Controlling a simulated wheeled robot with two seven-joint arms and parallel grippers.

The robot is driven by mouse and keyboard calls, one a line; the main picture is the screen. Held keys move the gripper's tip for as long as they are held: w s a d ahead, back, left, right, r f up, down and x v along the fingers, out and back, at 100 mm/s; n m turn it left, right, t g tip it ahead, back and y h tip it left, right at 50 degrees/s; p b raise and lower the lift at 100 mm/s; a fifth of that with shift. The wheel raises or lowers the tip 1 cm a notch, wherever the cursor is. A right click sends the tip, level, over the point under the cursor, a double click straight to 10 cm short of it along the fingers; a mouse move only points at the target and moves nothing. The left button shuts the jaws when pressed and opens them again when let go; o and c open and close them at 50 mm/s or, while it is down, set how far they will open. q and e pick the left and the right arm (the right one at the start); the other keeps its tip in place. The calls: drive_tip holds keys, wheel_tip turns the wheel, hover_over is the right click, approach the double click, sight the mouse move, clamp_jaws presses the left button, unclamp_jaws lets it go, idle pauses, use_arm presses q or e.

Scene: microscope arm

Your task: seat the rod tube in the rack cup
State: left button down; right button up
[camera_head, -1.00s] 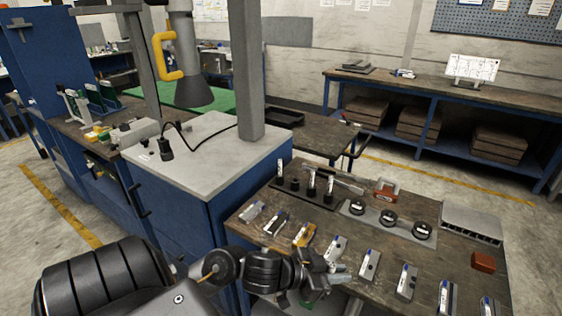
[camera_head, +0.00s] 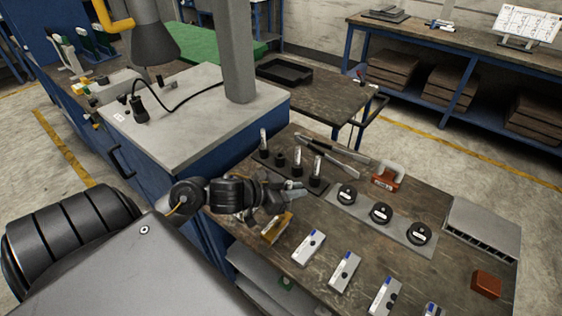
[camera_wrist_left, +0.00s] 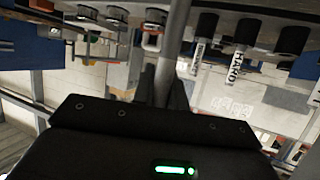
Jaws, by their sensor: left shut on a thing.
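In the head view the black rack (camera_head: 268,157) stands on the brown bench. My left gripper (camera_head: 291,193) is just in front of the rack, toward the camera. In the left wrist view, which looks upside down, a plain grey rod tube (camera_wrist_left: 174,50) stands at the dark fingers, which are shut on it. Its end is hidden behind the gripper housing. Two labelled tubes (camera_wrist_left: 234,66) and a bare black cup (camera_wrist_left: 293,40) show beyond it. My right gripper is not in view.
A grey plate with round black pieces (camera_head: 381,213) lies right of the rack. A red-and-grey clamp-like object (camera_head: 388,177) and long tools (camera_head: 335,155) lie behind. Several pale plates (camera_head: 308,247) and an orange piece (camera_head: 277,228) line the front. A grey slotted box (camera_head: 482,228) stands right.

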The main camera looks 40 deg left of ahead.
use_arm(q)
drive_tip(key=w+a+r+n+y+b, duration=0.1)
drive_tip(key=a+r, duration=0.2)
drive_tip(key=a, duration=0.5)
drive_tip(key=w+a+r+n+t+y, duration=0.1)
drive_tip(key=w+a+r, duration=0.15)
drive_tip(key=a, duration=0.55)
drive_tip(key=w+a+r+n+y+b, duration=0.1)
drive_tip(key=a+r, duration=0.3)
drive_tip(key=a, duration=0.4)
drive_tip(key=w+d+f+p, duration=0.1)
drive_tip(key=w+d+f, duration=0.5)
drive_tip(key=w+f, duration=0.3)
drive_tip(key=shift+x, duration=1.2)
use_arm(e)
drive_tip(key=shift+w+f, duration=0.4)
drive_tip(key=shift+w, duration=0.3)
use_arm(q)
drive_tip(key=f, duration=0.1)
drive_tip(key=f+p, duration=0.1)
drive_tip(key=f, duration=0.1)
drive_tip(key=shift+w+d, duration=0.25)
drive_tip(key=shift+d, duration=0.1)
drive_tip(key=shift+f, duration=0.4)
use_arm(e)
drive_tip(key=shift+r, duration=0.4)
